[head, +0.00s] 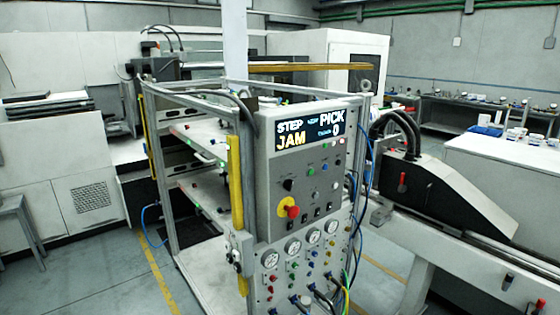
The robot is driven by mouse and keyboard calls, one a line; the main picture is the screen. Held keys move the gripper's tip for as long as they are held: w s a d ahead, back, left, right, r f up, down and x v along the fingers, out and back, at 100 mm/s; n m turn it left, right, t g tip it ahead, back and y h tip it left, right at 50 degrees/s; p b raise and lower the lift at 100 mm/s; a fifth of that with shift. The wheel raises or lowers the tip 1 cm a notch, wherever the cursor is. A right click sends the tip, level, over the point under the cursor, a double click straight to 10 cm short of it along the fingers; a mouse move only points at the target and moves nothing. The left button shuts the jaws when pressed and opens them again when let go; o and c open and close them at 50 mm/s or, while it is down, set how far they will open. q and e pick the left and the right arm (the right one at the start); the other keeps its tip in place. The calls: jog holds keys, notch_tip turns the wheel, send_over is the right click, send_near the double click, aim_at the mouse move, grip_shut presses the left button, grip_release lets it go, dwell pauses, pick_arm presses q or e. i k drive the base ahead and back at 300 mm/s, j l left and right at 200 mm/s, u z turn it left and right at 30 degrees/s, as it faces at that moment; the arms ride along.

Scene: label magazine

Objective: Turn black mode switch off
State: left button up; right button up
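The grey control panel (313,200) stands upright at the front corner of the metal-framed machine. A black knob (289,185) sits on its left part, above the red emergency button (292,211) with its yellow surround; it looks like the mode switch, but no label is readable and its setting is too small to tell. Small black switches (317,211) sit along the panel's lower edge. The display (308,134) reads "STEP", "PICK", "JAM" and "0". Neither of my grippers is in view.
Below the panel are round gauges (292,247), coloured knobs and hoses. A yellow vertical bar (236,185) stands just left of the panel. Blue cables (366,180) hang at its right edge. A grey machine with a sloped cover (450,190) stands to the right. Floor is free at the left.

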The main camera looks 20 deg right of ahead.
aim_at(288, 184)
jog(key=i+l+u, duration=0.1)
jog(key=l, duration=0.25)
jog(key=i+l+u, duration=0.1)
jog(key=i+l, duration=0.15)
jog(key=i+l+u, duration=0.1)
jog(key=l, duration=0.35)
jog(key=l+u, duration=0.15)
jog(key=l, duration=0.95)
